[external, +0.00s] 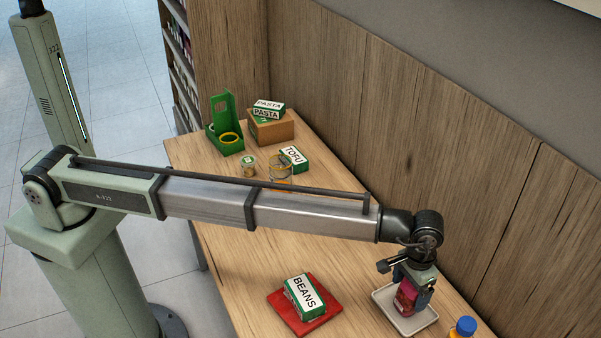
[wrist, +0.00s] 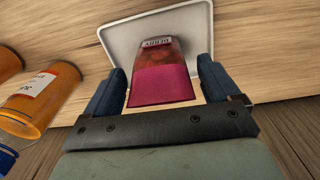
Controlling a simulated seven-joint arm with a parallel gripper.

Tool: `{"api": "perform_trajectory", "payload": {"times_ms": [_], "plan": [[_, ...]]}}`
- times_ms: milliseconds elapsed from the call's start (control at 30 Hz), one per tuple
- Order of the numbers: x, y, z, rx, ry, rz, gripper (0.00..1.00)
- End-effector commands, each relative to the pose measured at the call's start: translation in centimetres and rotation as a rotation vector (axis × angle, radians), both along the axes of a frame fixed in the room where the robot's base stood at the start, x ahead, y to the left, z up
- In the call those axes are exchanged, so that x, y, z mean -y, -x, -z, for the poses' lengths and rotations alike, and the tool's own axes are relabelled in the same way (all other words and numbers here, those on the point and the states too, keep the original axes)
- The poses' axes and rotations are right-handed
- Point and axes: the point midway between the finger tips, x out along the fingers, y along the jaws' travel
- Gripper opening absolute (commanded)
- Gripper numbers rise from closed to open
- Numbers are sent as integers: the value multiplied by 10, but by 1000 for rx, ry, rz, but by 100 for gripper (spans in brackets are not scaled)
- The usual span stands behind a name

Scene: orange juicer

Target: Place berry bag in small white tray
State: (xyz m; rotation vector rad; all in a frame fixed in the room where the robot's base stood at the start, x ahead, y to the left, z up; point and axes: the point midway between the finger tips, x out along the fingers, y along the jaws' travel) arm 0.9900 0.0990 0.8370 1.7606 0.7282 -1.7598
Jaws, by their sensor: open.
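In the external view the bag (external: 405,297) is at the tray's (external: 428,319) middle, below my gripper (external: 412,283). In the wrist view my gripper (wrist: 160,88) has its two blue fingers spread on either side of the bag, with gaps visible beside it. Whether the bag's base rests on the tray floor is hard to tell.
A red tray (external: 282,304) holds a beans box (external: 306,297). An orange bottle with a blue cap (external: 464,328) stands right of the white tray. Orange containers (wrist: 45,95) lie left in the wrist view.

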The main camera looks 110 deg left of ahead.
Motion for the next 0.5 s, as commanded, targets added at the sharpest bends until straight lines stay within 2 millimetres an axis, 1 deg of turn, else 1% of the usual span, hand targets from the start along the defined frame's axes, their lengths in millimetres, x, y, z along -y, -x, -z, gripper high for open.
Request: {"api": "perform_trajectory", "payload": {"times_ms": [267, 367, 500], "plan": [[0, 0, -2, 0, 0, 0, 89], [0, 0, -10, 1, 0, 0, 89], [0, -1, -32, 2, -1, 0, 89]]}}
